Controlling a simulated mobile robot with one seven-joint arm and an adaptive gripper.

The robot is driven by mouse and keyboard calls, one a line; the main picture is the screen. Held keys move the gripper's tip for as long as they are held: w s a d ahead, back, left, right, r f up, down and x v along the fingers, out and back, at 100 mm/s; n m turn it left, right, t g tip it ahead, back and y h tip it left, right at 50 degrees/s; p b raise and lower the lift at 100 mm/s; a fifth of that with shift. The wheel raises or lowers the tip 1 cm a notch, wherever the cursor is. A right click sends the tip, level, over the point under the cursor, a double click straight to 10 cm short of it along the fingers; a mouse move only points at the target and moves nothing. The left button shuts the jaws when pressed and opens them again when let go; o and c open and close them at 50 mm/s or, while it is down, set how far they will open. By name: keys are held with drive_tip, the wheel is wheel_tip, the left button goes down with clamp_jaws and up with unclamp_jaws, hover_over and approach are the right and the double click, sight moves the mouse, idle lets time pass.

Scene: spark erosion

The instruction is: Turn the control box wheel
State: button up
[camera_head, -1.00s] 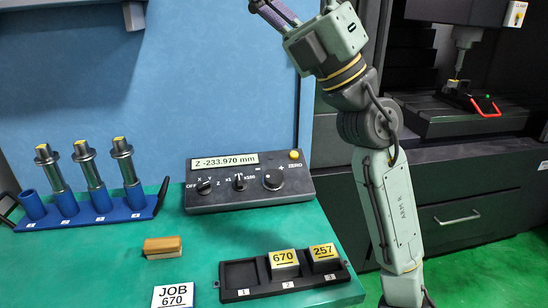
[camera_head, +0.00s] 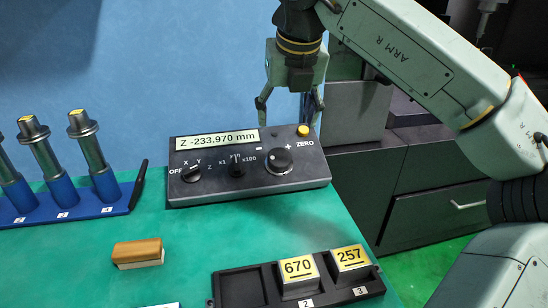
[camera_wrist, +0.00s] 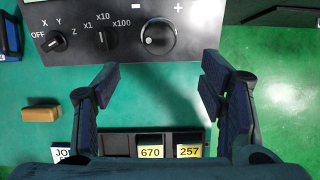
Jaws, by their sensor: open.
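The control box (camera_head: 220,180) is a dark box on the green table. Its display reads Z -233.970 mm. Its round wheel (camera_head: 279,161), marked minus and plus, sits on the right part of the panel. The wheel also shows in the wrist view (camera_wrist: 158,38), top centre, ahead of my fingers. My gripper (camera_head: 290,108) is above the back of the box, pointing down, open and empty. In the wrist view my gripper (camera_wrist: 160,78) has its two fingers wide apart with green table between them. Nothing touches the wheel.
Two smaller knobs (camera_head: 191,174) (camera_head: 237,165) and a yellow button (camera_head: 303,131) share the panel. A black tray (camera_head: 232,285) holds blocks 670 and 257. A wooden block (camera_head: 138,252) lies left. A blue rack (camera_head: 85,207) holds metal electrodes. Green table between them is clear.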

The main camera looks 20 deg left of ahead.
sight(280, 156)
drive_tip(key=p+x, duration=0.1)
drive_tip(key=x, duration=1.2)
drive_tip(key=shift+a, duration=0.1)
drive_tip(key=c, duration=1.2)
drive_tip(key=shift+o, duration=0.2)
drive_tip(key=shift+n+b, duration=0.35)
drive_tip(key=shift+n, duration=0.05)
